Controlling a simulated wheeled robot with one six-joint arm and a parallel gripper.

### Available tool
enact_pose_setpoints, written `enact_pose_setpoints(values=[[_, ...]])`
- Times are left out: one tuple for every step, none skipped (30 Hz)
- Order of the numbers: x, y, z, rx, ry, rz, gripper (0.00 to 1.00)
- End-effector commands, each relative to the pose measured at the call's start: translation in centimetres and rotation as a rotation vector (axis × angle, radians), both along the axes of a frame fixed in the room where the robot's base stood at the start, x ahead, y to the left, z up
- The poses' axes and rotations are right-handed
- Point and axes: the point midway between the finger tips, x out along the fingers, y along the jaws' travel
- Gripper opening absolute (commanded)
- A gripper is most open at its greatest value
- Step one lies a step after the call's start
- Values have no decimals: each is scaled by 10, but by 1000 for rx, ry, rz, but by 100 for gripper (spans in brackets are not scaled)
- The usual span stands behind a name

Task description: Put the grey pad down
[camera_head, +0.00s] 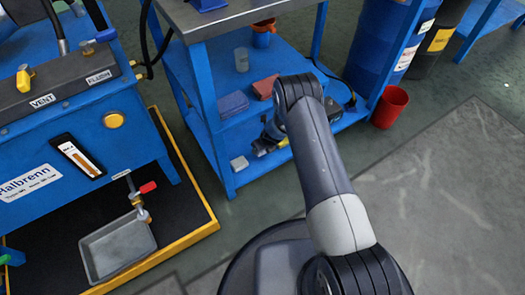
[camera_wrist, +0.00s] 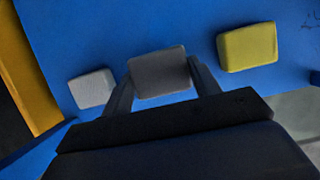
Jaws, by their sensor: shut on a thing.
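The dark grey pad (camera_wrist: 160,72) is between the two fingers of my gripper (camera_wrist: 161,80) in the wrist view, with a finger at each side. It is over the blue shelf (camera_wrist: 200,15); I cannot tell whether it touches the surface. In the head view, my gripper (camera_head: 271,132) is low over the bottom shelf of the blue cart (camera_head: 222,172), and the held pad cannot be made out there.
A pale grey pad (camera_wrist: 92,88) lies left of the held pad and a yellow pad (camera_wrist: 247,46) lies right. The upper shelf holds a blue-grey box (camera_head: 233,104), a reddish box (camera_head: 265,87) and a clear cup (camera_head: 241,60). A red bin (camera_head: 390,107) stands right of the cart.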

Motion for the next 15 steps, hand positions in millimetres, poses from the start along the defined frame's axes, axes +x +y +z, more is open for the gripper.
enact_pose_setpoints(values=[[0, 0, -13, 0, 1, -1, 40], [0, 0, -17, 0, 0, -1, 40], [0, 0, -22, 0, 0, 0, 40], [0, 0, -25, 0, 0, 0, 40], [0, 0, -26, 0, 0, 0, 40], [0, 0, -27, 0, 0, 1, 40], [0, 0, -26, 0, -1, 1, 40], [0, 0, -25, 0, -1, 1, 40], [0, 0, -24, 0, -1, 1, 40], [0, 0, -24, 0, -1, 1, 40], [0, 0, -24, 0, -1, 1, 40], [0, 0, -24, 0, 0, 1, 40], [0, 0, -25, 0, 0, 1, 40], [0, 0, -26, 0, 0, 1, 40], [0, 0, -28, 0, 0, 1, 40]])
